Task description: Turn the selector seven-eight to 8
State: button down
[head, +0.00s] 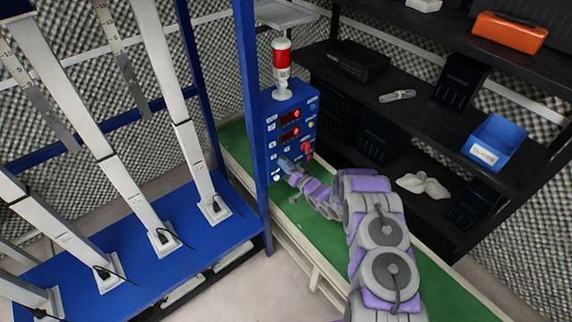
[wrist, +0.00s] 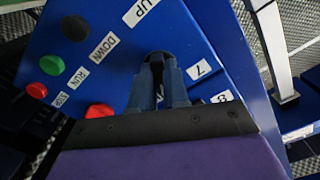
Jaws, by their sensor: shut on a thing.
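The blue control box (head: 290,145) stands on the green bench top in the head view. My gripper (head: 285,163) reaches its lower front face. In the wrist view, my gripper's two dark blue fingers (wrist: 159,88) are closed around a dark round selector knob (wrist: 158,56). The label "7" (wrist: 199,70) is right of the fingers. The label "8" (wrist: 222,97) lies lower right, by the gripper's edge. The fingers cover most of the knob, so I cannot tell which number it points to.
A green button (wrist: 52,64), a red button (wrist: 37,90), a dark button (wrist: 75,27) and a larger red knob (wrist: 100,110) sit close left of my gripper. A red signal lamp (head: 282,57) tops the box. A blue post (head: 250,100) stands just left of it.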

jog(key=shift+d, duration=0.1)
dwell(0.3)
jog(key=c, duration=1.1)
grip_release()
jog(key=p+v, duration=0.1)
jog(key=v, duration=1.6)
jog(key=shift+s+d+p, duration=0.1)
jog(key=shift+d+p, duration=0.05)
jog(key=shift+p, duration=0.15)
